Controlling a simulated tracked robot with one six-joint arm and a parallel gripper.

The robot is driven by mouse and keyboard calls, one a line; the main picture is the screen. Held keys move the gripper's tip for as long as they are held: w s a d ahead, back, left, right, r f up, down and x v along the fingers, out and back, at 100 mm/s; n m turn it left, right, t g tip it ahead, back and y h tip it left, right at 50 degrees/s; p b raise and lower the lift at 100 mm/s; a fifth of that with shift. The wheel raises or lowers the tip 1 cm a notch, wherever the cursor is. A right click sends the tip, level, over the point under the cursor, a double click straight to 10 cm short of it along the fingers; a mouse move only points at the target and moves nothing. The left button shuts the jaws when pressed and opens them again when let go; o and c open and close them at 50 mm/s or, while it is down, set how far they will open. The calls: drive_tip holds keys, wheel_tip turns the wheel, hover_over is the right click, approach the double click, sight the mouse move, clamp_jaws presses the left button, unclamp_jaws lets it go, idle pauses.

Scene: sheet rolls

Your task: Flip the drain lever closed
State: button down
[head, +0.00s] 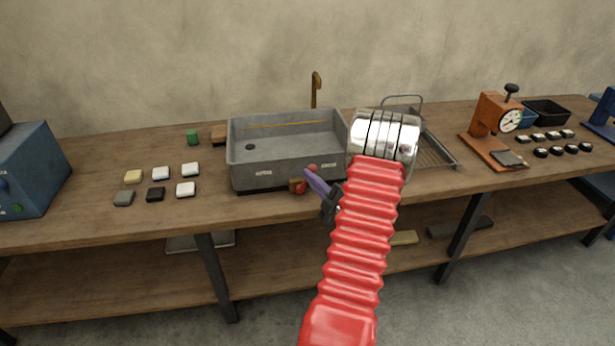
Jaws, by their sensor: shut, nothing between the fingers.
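The grey sink basin (240,170) stands on the workbench, with a dark drain hole (250,147) in its floor. A small brass fitting with a red drain lever (312,168) is at the lower front of the basin, right of centre. My gripper (308,175) has purple fingers, which are shut and empty. Its tips are right at the lever, in front of part of it. I cannot tell whether they touch it. The lever's exact angle is partly hidden by the fingers.
My red arm covers the basin's right front corner. A brass tap (316,88) rises behind the basin. A wire rack (432,150) stands to the right, then an orange dial press (493,125). Several small blocks (161,173) lie left on the workbench (80,212).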

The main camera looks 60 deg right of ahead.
drive_tip(key=shift+s+d+f, duration=0.1)
drive_tip(key=shift+s+d, duration=0.1)
idle(0.3)
drive_tip(key=w+a+r, duration=0.2)
drive_tip(key=a, duration=0.1)
drive_tip(key=f+v, duration=0.1)
drive_tip(key=v, duration=0.8)
drive_tip(key=shift+s+a, duration=0.15)
drive_tip(key=shift+a, duration=0.15)
drive_tip(key=shift+n, duration=0.3)
idle(0.5)
